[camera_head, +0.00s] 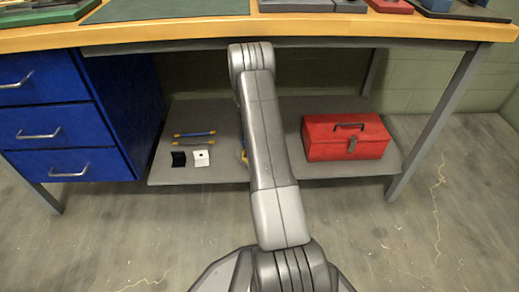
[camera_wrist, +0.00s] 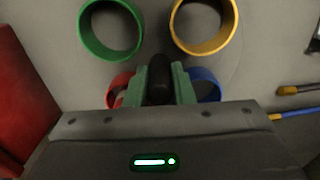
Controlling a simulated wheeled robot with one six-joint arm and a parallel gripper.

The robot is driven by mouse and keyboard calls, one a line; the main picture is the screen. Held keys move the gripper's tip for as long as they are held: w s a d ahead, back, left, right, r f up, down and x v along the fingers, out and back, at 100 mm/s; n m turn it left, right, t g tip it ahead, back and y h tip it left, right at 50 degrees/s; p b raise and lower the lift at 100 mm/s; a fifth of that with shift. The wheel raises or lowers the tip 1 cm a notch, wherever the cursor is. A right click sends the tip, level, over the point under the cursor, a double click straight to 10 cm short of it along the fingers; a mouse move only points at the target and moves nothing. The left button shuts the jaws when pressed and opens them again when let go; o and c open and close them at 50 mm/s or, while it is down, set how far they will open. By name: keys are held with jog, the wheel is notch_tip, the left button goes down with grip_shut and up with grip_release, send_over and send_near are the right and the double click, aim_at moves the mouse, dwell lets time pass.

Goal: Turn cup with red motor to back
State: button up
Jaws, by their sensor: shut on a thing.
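In the wrist view a green ring (camera_wrist: 84,33) and a yellow ring (camera_wrist: 233,24) lie farther up the picture. A red ring (camera_wrist: 117,82) and a blue ring (camera_wrist: 208,78) sit below them, partly hidden behind my gripper. The rings look like thruster cups arranged around a common centre; a faint round edge shows on the grey surface near them. My gripper (camera_wrist: 158,84) has green-padded fingers between the red and blue rings. It is shut on an upright black part (camera_wrist: 159,72). In the head view my arm hides the gripper and nearly all of the cups.
A red toolbox (camera_head: 345,138) stands on the grey lower shelf (camera_head: 300,169), right of my arm. Yellow-and-blue tools (camera_head: 194,135), a black bracket (camera_head: 178,159) and a white bracket (camera_head: 201,158) lie left. The workbench top (camera_head: 330,24) is overhead, with blue drawers (camera_head: 60,137) at left.

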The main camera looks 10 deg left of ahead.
jog(key=o, duration=0.8)
jog(key=shift+r+p, duration=2.55)
jog(key=shift+r, duration=2)
notch_tip(320, 180, down, 9)
jog(key=b, duration=0.5)
jog(key=shift+r, duration=0.15)
